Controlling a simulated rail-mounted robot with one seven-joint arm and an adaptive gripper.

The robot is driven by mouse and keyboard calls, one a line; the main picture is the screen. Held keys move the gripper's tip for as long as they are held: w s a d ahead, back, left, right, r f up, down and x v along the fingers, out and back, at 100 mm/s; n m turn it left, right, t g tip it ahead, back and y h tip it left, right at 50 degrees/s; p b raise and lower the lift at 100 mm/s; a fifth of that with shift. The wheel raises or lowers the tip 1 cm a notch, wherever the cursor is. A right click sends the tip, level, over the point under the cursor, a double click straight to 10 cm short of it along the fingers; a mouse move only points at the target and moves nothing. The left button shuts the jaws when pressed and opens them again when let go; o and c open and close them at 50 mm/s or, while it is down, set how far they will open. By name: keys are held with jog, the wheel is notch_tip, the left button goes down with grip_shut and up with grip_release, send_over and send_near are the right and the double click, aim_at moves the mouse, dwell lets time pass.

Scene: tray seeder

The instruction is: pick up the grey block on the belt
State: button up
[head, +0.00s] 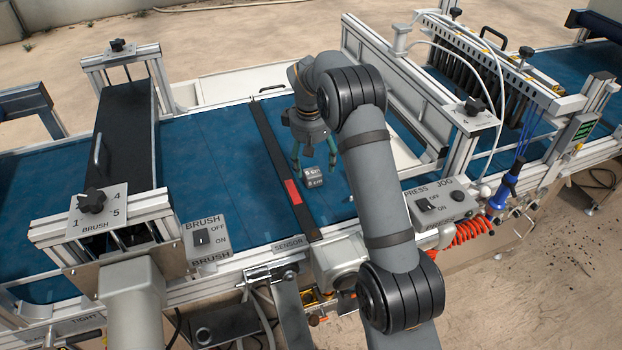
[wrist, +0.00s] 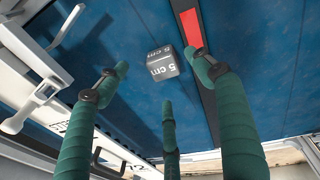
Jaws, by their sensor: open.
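The grey block (head: 313,177) sits on the blue belt (head: 220,148), just right of the dark bar with a red patch. White lettering, including "5 cm", shows on its faces in the wrist view (wrist: 162,63). My gripper (head: 314,162) is above the belt close to the block, with its fingers pointing down. In the wrist view its green fingers (wrist: 155,85) are spread wide and hold nothing. The block shows beyond the fingertips, between the two outer fingers, and a gap seems to remain. I cannot tell the exact height of the fingertips above the belt.
A dark sensor bar (head: 270,150) with a red patch (head: 293,191) crosses the belt left of the block. A brush unit (head: 120,140) stands further left, and a press frame with tubes (head: 480,60) stands right. Control boxes (head: 436,203) line the front edge.

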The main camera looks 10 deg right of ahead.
aim_at(312, 172)
jog(key=f, duration=0.2)
jog(key=w+f, duration=0.1)
jog(key=f, duration=0.1)
jog(key=f+p, duration=0.1)
jog(key=f, duration=0.1)
jog(key=shift+w+f, duration=0.35)
jog(key=shift+c, duration=0.5)
jog(key=c, duration=1.5)
grip_shut()
